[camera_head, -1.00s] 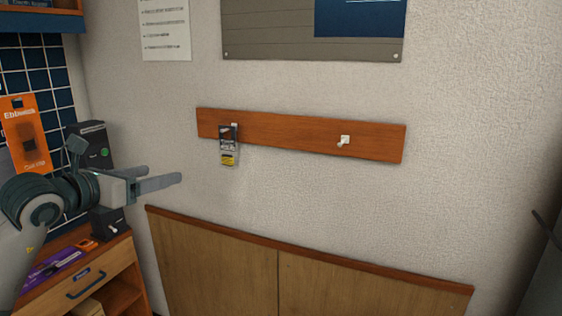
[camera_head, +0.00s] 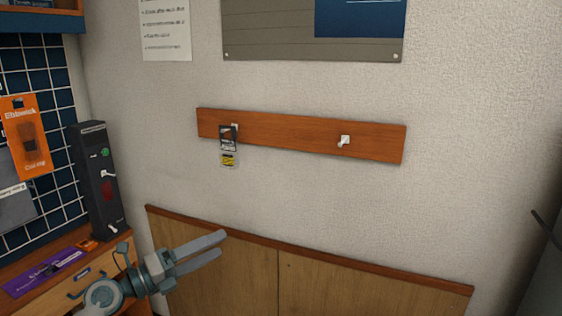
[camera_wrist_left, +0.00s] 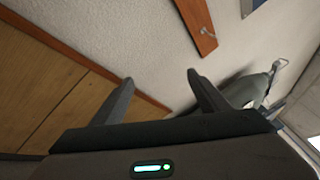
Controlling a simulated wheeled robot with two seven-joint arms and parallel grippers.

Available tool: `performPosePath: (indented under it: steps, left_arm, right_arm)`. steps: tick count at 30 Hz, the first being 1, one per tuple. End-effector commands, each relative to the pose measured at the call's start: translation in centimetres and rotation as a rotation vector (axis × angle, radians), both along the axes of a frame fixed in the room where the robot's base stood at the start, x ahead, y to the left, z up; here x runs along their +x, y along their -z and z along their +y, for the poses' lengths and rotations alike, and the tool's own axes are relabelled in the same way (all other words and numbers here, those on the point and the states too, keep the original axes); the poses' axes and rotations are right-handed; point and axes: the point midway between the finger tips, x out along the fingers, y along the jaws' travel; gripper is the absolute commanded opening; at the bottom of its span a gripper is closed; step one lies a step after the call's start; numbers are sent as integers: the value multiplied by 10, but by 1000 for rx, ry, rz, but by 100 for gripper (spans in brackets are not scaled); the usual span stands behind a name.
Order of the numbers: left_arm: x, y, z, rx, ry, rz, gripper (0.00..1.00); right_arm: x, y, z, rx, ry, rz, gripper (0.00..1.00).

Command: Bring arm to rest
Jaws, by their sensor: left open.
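My left gripper (camera_head: 222,246) is at the lower left of the head view, in front of the wood wainscot. Its two fingers are apart, with nothing between them. In the left wrist view the gripper (camera_wrist_left: 160,92) also shows open and empty, with bare wall and wood panelling beyond it. My right gripper is not in the head view. A small black and yellow packaged item (camera_head: 228,146) hangs from the left hook of the wooden wall rail (camera_head: 285,133), well above and apart from the left gripper.
The rail's right hook (camera_head: 344,141) is empty. At left, a black test unit (camera_head: 97,180) with a green button stands on a wooden bench before a blue tiled board. An orange package (camera_head: 25,135) hangs there, and a purple item (camera_head: 45,275) lies on the bench.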

Motion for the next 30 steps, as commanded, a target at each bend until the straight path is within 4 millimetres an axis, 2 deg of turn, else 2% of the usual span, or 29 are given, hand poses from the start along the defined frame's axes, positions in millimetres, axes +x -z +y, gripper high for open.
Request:
performPosePath:
  steps: [1, 5, 6, 10, 14, 18, 23, 26, 30]
  left_arm:
    - [0, 26, 0, -117, -14, 78, 68]
    - [4, 93, 14, -419, -100, 277, 68]
    - [4, 118, 20, -507, -140, 344, 68]
    - [-3, 196, 41, -732, -277, 531, 68]
    - [-21, 274, 57, -898, -418, 700, 68]
    - [-53, 356, 69, -1036, -574, 868, 68]
    - [-103, 444, 75, -1157, -752, 1051, 68]
    - [-141, 494, 75, -1218, -862, 1161, 68]
    - [-202, 558, 70, -1287, -1016, 1313, 68]
  right_arm:
    - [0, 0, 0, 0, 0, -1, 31]
    - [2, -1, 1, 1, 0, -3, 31]
    - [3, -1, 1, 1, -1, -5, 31]
    - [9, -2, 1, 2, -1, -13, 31]
    - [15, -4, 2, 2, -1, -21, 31]
    - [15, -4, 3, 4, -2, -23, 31]
    - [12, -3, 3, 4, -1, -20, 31]
    - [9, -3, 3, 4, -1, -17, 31]
    - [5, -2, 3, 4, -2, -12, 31]
